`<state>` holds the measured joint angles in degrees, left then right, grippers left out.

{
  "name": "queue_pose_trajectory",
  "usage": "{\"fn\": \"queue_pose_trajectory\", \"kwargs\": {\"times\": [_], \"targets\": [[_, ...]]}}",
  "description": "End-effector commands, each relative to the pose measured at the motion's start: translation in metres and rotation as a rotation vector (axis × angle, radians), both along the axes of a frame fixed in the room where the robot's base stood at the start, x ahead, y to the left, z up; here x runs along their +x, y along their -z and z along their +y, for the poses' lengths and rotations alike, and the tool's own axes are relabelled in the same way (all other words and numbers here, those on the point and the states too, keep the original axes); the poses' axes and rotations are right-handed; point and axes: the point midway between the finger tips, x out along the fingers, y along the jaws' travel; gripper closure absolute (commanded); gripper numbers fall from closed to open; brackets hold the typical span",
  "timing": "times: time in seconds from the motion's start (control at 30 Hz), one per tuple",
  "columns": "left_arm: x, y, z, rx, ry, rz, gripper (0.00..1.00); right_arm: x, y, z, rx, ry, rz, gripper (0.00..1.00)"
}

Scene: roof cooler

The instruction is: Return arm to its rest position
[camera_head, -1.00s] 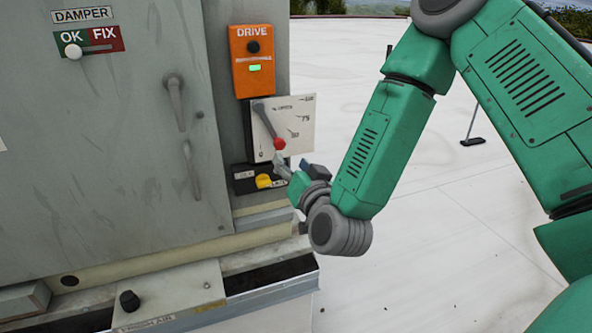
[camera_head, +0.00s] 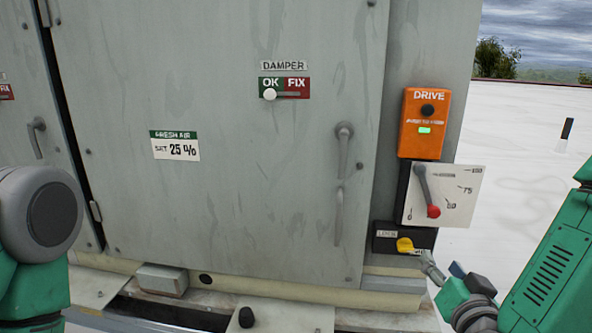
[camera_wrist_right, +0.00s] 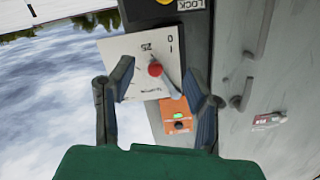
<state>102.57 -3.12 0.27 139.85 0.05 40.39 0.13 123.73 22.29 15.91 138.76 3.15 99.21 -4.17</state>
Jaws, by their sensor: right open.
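My right gripper (camera_head: 436,274) is at the lower right of the head view, just below and right of the yellow knob (camera_head: 404,245) and below the dial plate (camera_head: 462,189). A lever (camera_head: 424,187) with a red ball (camera_head: 433,211) points down on the plate, near the low end of its scale. In the right wrist view my gripper (camera_wrist_right: 158,76) is open and empty. The red ball (camera_wrist_right: 155,69) appears between its fingers there, but the head view shows it apart from the gripper. My left arm shows at the left edge; its gripper is out of view.
A grey cabinet (camera_head: 230,200) fills most of the head view, with door handles (camera_head: 344,148). An orange drive box (camera_head: 420,142) with a lit green light is above the dial. A damper slider (camera_head: 270,94) is at OK. Pale open roof (camera_head: 530,130) lies to the right.

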Motion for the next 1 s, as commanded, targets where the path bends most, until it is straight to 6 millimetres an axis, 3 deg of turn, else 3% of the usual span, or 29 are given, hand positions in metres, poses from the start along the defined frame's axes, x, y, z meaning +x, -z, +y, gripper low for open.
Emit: {"fn": "queue_pose_trajectory", "kwargs": {"times": [0.03, 0.17, 0.27, 0.4, 0.5, 0.6, 0.7, 0.83, 1.0], "targets": [[0.0, 0.008, 0.0, 0.0, 0.0, 0.0, 1.0, -0.006, 0.032, 0.008, -0.012, -0.038, 0.074, 0.56], [-0.001, 0.025, 0.0, 0.0, 0.0, 0.001, 1.0, -0.035, 0.121, 0.029, -0.043, -0.157, 0.33, 0.56], [-0.001, 0.037, 0.0, 0.0, 0.0, 0.001, 1.0, -0.072, 0.189, 0.04, -0.069, -0.244, 0.546, 0.56], [-0.001, 0.054, 0.0, 0.0, 0.0, 0.001, 1.0, -0.14, 0.272, 0.045, -0.107, -0.347, 0.857, 0.56], [-0.001, 0.064, 0.0, 0.0, 0.0, 0.001, 1.0, -0.191, 0.316, 0.042, -0.136, -0.403, 1.065, 0.56], [-0.001, 0.072, 0.0, 0.0, 0.0, 0.001, 1.0, -0.236, 0.344, 0.035, -0.161, -0.441, 1.237, 0.56], [-0.001, 0.077, 0.0, 0.0, 0.0, 0.001, 1.0, -0.266, 0.358, 0.029, -0.178, -0.461, 1.353, 0.56], [-0.001, 0.078, 0.0, 0.0, 0.0, 0.001, 1.0, -0.284, 0.364, 0.025, -0.187, -0.471, 1.422, 0.56], [0.0, 0.077, 0.0, 0.0, 0.0, 0.0, 1.0, -0.286, 0.363, 0.024, -0.187, -0.471, 1.43, 0.56]]}}
